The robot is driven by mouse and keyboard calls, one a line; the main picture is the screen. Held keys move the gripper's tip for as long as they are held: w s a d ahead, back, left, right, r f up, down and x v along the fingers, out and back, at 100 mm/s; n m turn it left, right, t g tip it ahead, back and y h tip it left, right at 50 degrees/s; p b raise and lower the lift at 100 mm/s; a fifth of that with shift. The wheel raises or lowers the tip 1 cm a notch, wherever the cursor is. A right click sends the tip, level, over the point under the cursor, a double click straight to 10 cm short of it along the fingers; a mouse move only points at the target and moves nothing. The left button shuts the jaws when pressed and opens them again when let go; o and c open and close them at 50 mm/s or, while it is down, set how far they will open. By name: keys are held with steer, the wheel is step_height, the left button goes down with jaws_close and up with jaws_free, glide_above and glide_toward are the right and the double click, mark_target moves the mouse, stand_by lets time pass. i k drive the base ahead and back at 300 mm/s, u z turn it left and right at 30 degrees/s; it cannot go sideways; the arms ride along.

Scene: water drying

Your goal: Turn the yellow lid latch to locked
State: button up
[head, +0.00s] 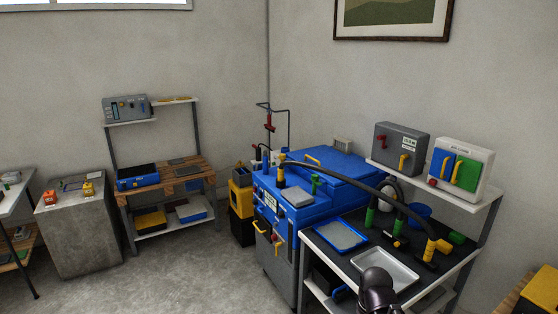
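A blue machine with a large blue lid (335,163) stands right of the room's corner. A yellow bar handle (312,160) lies on top of it. Yellow fittings show on its front, a lever (260,228) and a hooked part (278,243). I cannot tell which yellow part is the lid latch, or its locked or unlocked position. A dark rounded part of my arm shows at the bottom, in front of the side table. My gripper's fingers are not visible, and nothing held can be seen.
The side table (318,245) holds a blue tray (341,236), a metal tray (384,268) and black hoses (345,174) with green and yellow fittings. Above it, a shelf carries a grey box (400,147) and a white panel (461,168).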

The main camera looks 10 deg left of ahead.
mark_target(281, 156)
steer(key=k, duration=0.25)
steer(key=u, duration=0.65)
steer(key=i, duration=0.95)
steer(key=u, duration=0.4)
steer(key=i, duration=1.4)
steer(key=z, duration=0.7)
steer(key=i, duration=0.35)
steer(key=z, duration=0.3)
